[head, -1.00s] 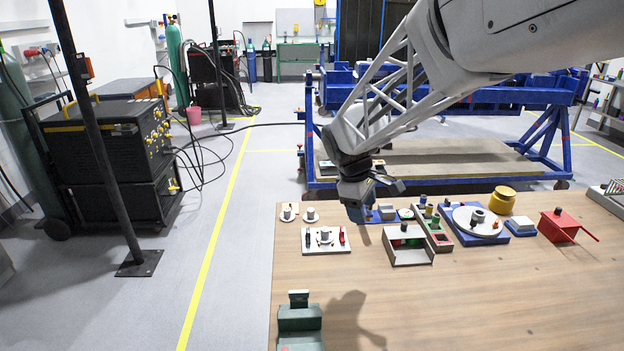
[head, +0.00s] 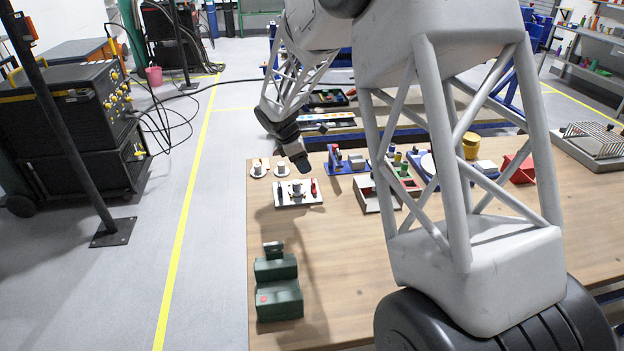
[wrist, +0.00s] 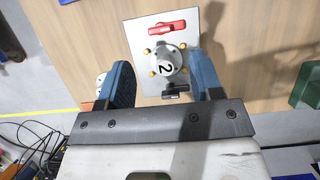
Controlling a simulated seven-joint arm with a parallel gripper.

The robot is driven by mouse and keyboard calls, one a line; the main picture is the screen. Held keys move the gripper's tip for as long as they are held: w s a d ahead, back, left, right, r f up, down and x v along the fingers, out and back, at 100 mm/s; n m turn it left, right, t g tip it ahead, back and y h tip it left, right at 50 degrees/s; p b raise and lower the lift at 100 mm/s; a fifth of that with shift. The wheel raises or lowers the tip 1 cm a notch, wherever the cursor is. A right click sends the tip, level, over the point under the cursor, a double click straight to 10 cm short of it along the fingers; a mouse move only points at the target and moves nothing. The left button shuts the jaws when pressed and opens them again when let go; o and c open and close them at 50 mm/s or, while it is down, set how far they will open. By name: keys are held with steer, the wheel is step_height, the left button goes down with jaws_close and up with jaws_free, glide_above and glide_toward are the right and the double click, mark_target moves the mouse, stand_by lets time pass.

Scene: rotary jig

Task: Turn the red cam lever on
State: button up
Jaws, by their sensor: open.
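The red cam lever (wrist: 167,29) lies flat near one edge of a white plate (wrist: 134,38) in the wrist view. In the head view the red lever (head: 313,187) is at the right side of the plate (head: 298,202). A grey round post marked "2" (wrist: 165,66) stands at the plate's middle, with small brass pins around it. A black lever (wrist: 176,91) is at the opposite edge. My gripper (wrist: 160,62) is open and empty above the plate, its blue fingers either side of the post in view. In the head view my gripper (head: 303,167) hangs just above and behind the plate.
Two small round fixtures (head: 270,168) sit behind the plate. A grey box-like fixture (head: 374,193) and a blue-based one (head: 345,163) stand to its right. A green machine block (head: 278,287) is at the front left. Bare wood lies in front of the plate.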

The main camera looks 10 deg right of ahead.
mark_target(313, 180)
steer(key=shift+f, duration=0.2)
stand_by(0.3)
steer(key=shift+x, duration=3.8)
steer(key=shift+d, duration=0.1)
steer(key=c, duration=0.9)
steer(key=shift+c, duration=0.2)
